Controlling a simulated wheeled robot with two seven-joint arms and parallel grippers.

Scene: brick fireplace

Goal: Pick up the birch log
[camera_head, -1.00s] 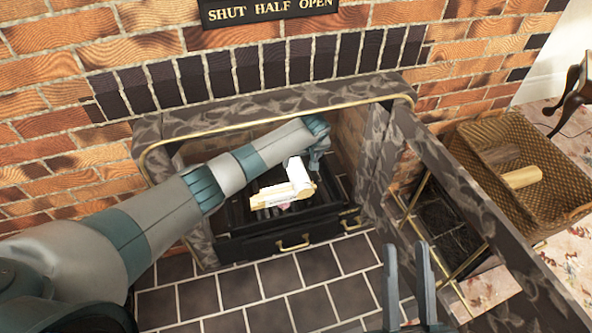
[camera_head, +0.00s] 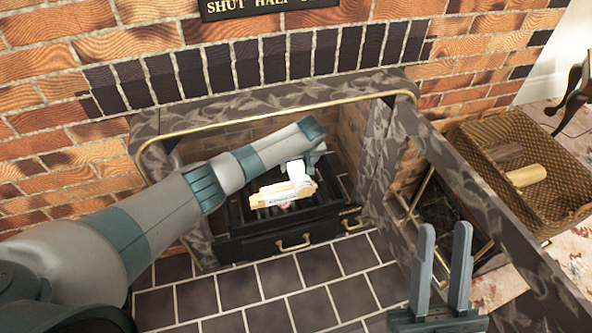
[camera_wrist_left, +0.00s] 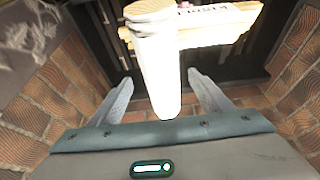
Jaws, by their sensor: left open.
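The birch log, white with a pale cut end, shows in the left wrist view (camera_wrist_left: 156,85) between the two fingers of my left gripper (camera_wrist_left: 160,78). The fingers stand apart, one on each side, with gaps visible near the log's lower end. In the head view the log (camera_head: 297,168) is small, over the grate inside the fireplace, partly hidden by my left gripper (camera_head: 308,160). My right gripper (camera_head: 445,228) is open and empty, in front of the fireplace to the right.
A pale split piece of wood with printing (camera_head: 283,193) lies on the dark grate (camera_head: 240,219). The marbled fireplace surround (camera_head: 270,103) closes in around my left arm. A wicker basket (camera_head: 565,205) with logs stands at the right. Dark floor tiles (camera_head: 240,296) lie clear in front.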

